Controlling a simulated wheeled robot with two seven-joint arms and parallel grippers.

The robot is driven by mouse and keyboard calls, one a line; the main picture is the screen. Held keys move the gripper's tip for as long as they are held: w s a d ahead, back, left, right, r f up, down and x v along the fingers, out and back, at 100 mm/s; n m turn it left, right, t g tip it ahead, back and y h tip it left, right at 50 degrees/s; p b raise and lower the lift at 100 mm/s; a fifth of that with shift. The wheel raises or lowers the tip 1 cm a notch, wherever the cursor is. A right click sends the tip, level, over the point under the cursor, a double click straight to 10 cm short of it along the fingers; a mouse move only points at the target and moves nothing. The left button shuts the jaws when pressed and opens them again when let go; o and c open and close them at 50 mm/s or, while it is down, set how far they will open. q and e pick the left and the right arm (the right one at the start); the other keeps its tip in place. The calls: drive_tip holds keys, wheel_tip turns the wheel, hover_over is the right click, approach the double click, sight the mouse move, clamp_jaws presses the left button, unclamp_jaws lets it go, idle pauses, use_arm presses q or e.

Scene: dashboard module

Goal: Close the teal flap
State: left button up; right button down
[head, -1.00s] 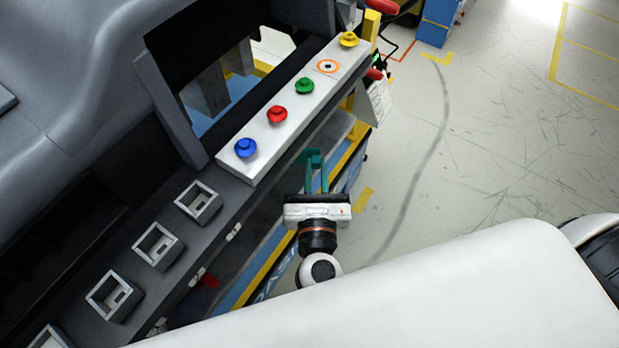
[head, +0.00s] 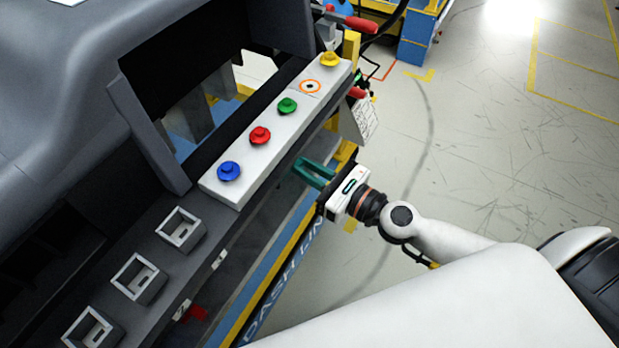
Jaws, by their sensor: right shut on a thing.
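My right gripper (head: 314,173) reaches in from the right at the outer side of the console, just below the button strip. Its jaws are shut on a teal part, taken to be the teal flap (head: 307,172). Only a small teal area shows in front of the white gripper body, and where finger ends and flap begins is hard to tell. How far open the flap stands cannot be told. My left gripper is not in view.
A light strip with blue, red, green and yellow buttons (head: 259,136) runs just above the gripper. Several square sockets (head: 138,279) line the dark console at lower left. A hanging paper tag (head: 361,122) is close behind the gripper. The floor at right is open.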

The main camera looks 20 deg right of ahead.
drive_tip(key=shift+w+f+n+g+y+b, duration=0.1)
drive_tip(key=shift+w+n+g+y+b, duration=0.35)
drive_tip(key=shift+n+g+y, duration=0.35)
drive_tip(key=shift+y, duration=0.3)
drive_tip(key=c, duration=1.4)
unclamp_jaws()
drive_tip(key=shift+o, duration=0.2)
